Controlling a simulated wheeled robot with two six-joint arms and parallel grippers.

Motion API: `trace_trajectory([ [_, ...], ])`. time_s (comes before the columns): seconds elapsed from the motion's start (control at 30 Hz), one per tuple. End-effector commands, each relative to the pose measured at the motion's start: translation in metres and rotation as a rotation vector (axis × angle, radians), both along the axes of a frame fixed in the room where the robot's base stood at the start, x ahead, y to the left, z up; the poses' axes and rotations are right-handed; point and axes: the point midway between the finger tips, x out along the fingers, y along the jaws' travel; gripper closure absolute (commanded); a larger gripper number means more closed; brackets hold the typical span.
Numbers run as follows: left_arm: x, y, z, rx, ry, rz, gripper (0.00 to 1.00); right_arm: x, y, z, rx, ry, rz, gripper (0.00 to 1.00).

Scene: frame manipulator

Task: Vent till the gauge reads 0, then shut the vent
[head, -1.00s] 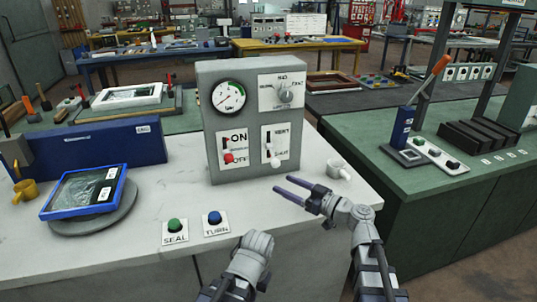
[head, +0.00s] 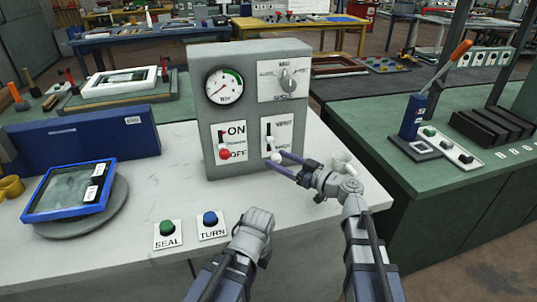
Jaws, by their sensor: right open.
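A grey panel box (head: 208,135) stands upright on the white bench. Its round gauge (head: 225,84) is at upper left, with the needle pointing to the lower left; the figures are too small to read. The vent switch (head: 269,132) is at lower right, its white knob (head: 276,157) at the lower end of the slot. My right gripper (head: 276,160) is open, with its two fingertips either side of that knob; I cannot tell whether they touch it. My left arm's wrist shows at the bottom centre, but no left fingers are visible.
The red on/off knob (head: 225,153) is down by OFF, left of the vent switch. A dial (head: 288,81) is above. A white cup (head: 342,162) stands close behind my right gripper. Green SEAL (head: 167,228) and blue TURN (head: 210,219) buttons are in front.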

Motion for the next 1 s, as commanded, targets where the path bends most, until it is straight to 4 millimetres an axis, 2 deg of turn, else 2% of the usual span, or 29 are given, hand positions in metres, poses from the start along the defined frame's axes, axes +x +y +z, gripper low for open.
trace_trajectory([
  [0.1, 0.0, 0.0, 0.0, 0.0, 0.0, 0.0, 1.0, 0.014, 0.016, 0.0, 0.0, 0.0, 0.003, 0.31],
  [0.3, 0.0, 0.0, 0.0, 0.0, 0.0, 0.0, 1.0, 0.026, 0.033, 0.0, 0.0, 0.0, 0.001, 0.31],
  [0.7, 0.0, 0.0, 0.0, 0.0, 0.0, 0.0, 1.0, 0.029, 0.038, 0.0, 0.0, 0.0, -0.001, 0.31],
  [1.0, 0.0, 0.0, 0.0, 0.0, 0.0, 0.0, 1.0, 0.029, 0.038, 0.0, 0.0, 0.0, -0.001, 0.64],
])
